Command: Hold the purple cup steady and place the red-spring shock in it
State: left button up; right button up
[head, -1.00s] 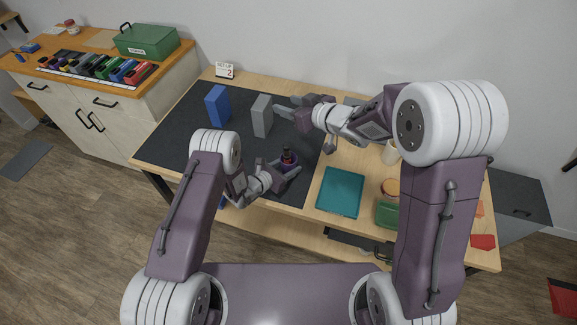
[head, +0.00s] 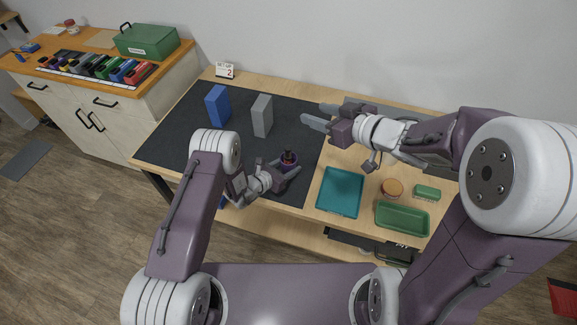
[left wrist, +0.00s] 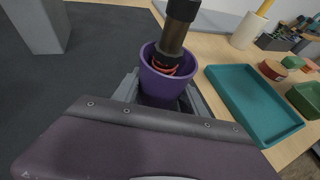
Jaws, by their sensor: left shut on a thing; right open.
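The purple cup (left wrist: 157,83) stands on the dark mat, and it also shows small in the head view (head: 289,165). My left gripper (head: 283,175) is shut on the cup, with a finger on either side of it in the left wrist view (left wrist: 160,92). The shock (left wrist: 175,38) stands in the cup, leaning a little, with its dark upper body above the rim and a bit of red spring (left wrist: 164,68) at the rim. Its lower end is hidden inside the cup. My right gripper (head: 312,114) is open and empty, above the mat's right part.
A blue block (head: 217,106) and a grey block (head: 262,116) stand upright on the mat (head: 190,140). A teal tray (head: 340,192), a green tray (head: 402,219) and a round orange-topped container (head: 392,188) are to the right.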

pick_arm(q)
jog(key=o, duration=1.4)
jog(key=v, duration=1.2)
jog(key=shift+d+r, duration=0.1)
